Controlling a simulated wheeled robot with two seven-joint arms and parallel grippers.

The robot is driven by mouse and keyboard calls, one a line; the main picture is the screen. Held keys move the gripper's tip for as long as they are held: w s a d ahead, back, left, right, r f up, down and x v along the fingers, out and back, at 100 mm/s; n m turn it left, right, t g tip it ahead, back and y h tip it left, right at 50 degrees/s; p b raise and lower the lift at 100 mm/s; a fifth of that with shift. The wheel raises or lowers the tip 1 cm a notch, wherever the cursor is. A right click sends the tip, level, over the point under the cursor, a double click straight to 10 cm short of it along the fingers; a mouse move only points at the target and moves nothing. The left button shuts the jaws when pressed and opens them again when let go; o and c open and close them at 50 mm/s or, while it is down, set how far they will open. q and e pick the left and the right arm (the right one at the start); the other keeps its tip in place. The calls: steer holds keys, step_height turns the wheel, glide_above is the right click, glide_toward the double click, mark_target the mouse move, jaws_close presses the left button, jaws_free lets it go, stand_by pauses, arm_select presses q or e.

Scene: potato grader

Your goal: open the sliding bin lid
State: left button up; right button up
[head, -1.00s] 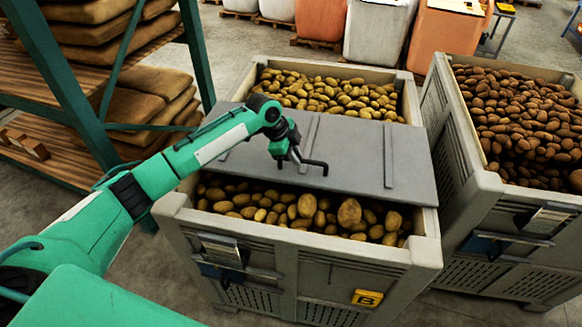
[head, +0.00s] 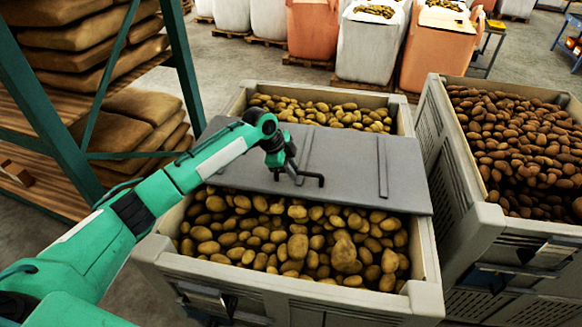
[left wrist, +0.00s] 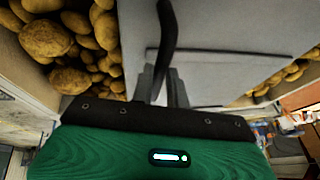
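The grey sliding lid (head: 345,165) lies across the middle of the bin (head: 290,302), with potatoes showing in front of it and a narrower strip of them behind. A thin black handle (head: 313,178) stands at the lid's front part. My left gripper (head: 288,174) is at the handle's left end. In the left wrist view the black handle (left wrist: 168,40) runs between the fingers of the left gripper (left wrist: 163,88), which look closed on it. The lid (left wrist: 215,35) fills much of that view. My right gripper is not in view.
Potatoes (head: 290,240) lie in the bin's front part. A second full bin (head: 510,225) stands close on the right. A green rack with sacks (head: 130,125) stands on the left. Several large bags on pallets (head: 375,45) line the back.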

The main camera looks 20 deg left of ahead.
arm_select(q)
steer(key=o, duration=0.4)
steer(key=shift+c, duration=0.2)
steer(key=shift+r, duration=0.1)
steer(key=b+v, duration=0.3)
steer(key=v, duration=1)
steer(key=shift+s+a+r, duration=0.15)
steer(key=shift+a+r, duration=0.05)
steer(key=shift+r, duration=0.1)
